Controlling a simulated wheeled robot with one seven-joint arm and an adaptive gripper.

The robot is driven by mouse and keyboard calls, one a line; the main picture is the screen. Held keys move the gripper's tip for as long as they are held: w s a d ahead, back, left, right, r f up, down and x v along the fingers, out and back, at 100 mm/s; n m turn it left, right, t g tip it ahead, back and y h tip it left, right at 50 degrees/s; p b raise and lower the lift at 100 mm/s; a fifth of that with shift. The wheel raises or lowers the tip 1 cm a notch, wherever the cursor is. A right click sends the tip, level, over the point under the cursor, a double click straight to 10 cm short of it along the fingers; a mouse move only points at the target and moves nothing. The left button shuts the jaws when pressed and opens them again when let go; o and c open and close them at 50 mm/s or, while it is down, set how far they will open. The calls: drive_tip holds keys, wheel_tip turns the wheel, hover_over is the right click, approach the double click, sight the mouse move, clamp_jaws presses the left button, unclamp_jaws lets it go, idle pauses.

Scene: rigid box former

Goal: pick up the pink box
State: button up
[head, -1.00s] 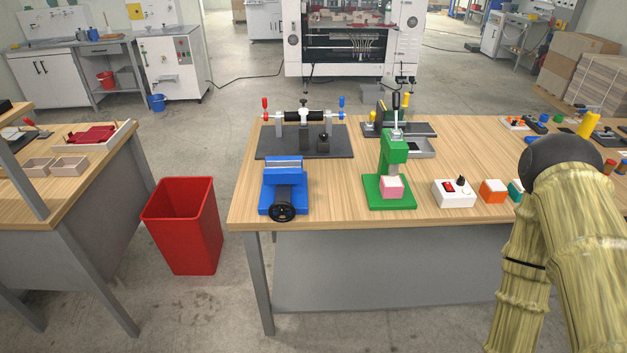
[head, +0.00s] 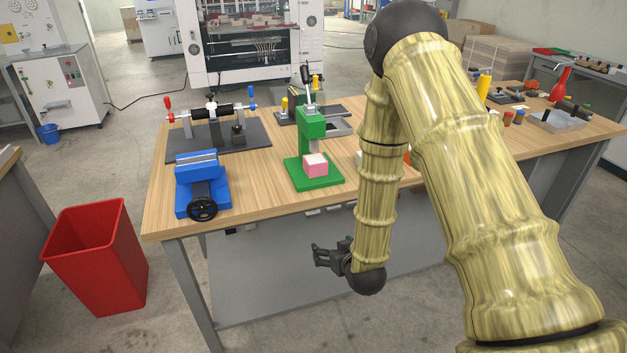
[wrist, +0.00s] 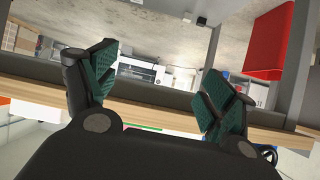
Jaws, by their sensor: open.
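The pink box (head: 315,168) has a paler top and sits on the base of the green press (head: 311,136), below its head, near the table's front edge. My gripper (head: 318,256) is open and empty. In the head view it is in front of the table and lower than the tabletop, below the pink box in the picture. In the wrist view my gripper's two green-padded fingers (wrist: 158,92) are spread apart with nothing between them. The pink box cannot be made out in the wrist view.
The wooden table (head: 262,205) has its front edge near my gripper. A blue vise (head: 198,180) stands left of the press, and a roller fixture (head: 214,135) stands behind it. A red bin (head: 97,258) stands on the floor at left. My arm hides part of the table's right side.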

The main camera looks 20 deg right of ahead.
drive_tip(key=w+r+t, duration=0.1)
drive_tip(key=w+r, duration=0.1)
drive_tip(key=w+r+t+b, duration=0.1)
drive_tip(key=w+r, duration=0.2)
drive_tip(key=w+d+r+t+b, duration=0.1)
drive_tip(key=w+r, duration=0.1)
drive_tip(key=w, duration=0.1)
drive_tip(key=shift+d+r+t, duration=0.1)
drive_tip(key=shift+r+t, duration=0.1)
drive_tip(key=shift+t, duration=0.1)
drive_tip(key=t+b, duration=0.2)
drive_tip(key=t, duration=0.1)
approach(319, 164)
drive_tip(key=w, duration=0.6)
drive_tip(key=shift+p, duration=0.35)
drive_tip(key=shift+w+a+p, duration=0.2)
drive_tip(key=shift+w+p, duration=0.45)
drive_tip(key=shift+w, duration=2.35)
drive_tip(key=c, duration=1.3)
drive_tip(key=shift+r, duration=0.15)
